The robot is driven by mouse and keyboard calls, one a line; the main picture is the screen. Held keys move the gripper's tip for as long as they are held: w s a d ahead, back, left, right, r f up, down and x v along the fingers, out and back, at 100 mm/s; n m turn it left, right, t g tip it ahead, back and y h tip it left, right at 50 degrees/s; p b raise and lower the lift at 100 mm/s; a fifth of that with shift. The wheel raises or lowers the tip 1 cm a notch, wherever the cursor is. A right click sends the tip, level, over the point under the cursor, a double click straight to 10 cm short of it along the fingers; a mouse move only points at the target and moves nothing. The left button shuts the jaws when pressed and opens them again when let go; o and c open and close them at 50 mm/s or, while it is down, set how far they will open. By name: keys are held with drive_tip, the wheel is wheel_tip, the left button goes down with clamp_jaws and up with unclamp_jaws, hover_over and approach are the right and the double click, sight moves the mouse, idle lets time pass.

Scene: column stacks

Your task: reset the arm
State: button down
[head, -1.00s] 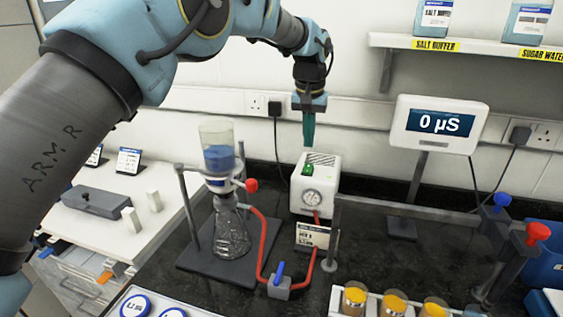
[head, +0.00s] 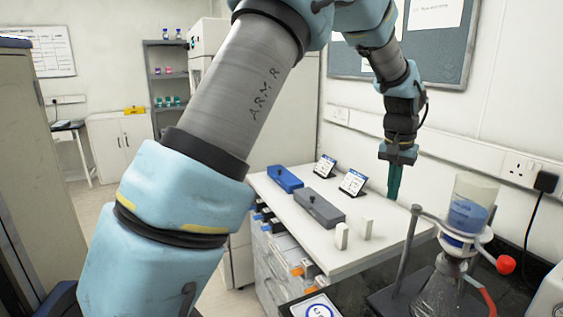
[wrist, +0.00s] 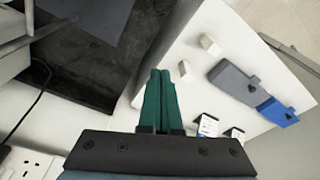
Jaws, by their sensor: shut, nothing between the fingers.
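My gripper (head: 394,180) hangs from my arm in the head view with its green fingers pointing down, close to the wall side of the white counter. The wrist view shows the two green fingers (wrist: 160,85) side by side, shut and empty. From the head view the fingers hang above or in front of the counter's far right part, apart from the things on it.
The white counter (head: 290,205) holds a grey box (head: 320,207), a blue box (head: 285,179), two small white blocks (head: 342,236) and two label cards (head: 353,182).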

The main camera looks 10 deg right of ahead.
drive_tip(key=w+a+f+n+b, duration=0.1)
drive_tip(key=a+f+n, duration=0.1)
drive_tip(key=a, duration=1)
drive_tip(key=w+a+f+n+b, duration=0.1)
drive_tip(key=w+a+n, duration=0.1)
drive_tip(key=a, duration=0.9)
drive_tip(key=s+a+f+n, duration=0.2)
drive_tip(key=s+a, duration=0.3)
drive_tip(key=a, duration=0.4)
drive_tip(key=s+a+f+n+y, duration=0.1)
drive_tip(key=s+a, duration=0.4)
drive_tip(key=a, duration=0.5)
drive_tip(key=shift+s+f+n+b, duration=0.15)
drive_tip(key=shift+f+n+b, duration=0.3)
drive_tip(key=shift+f, duration=0.3)
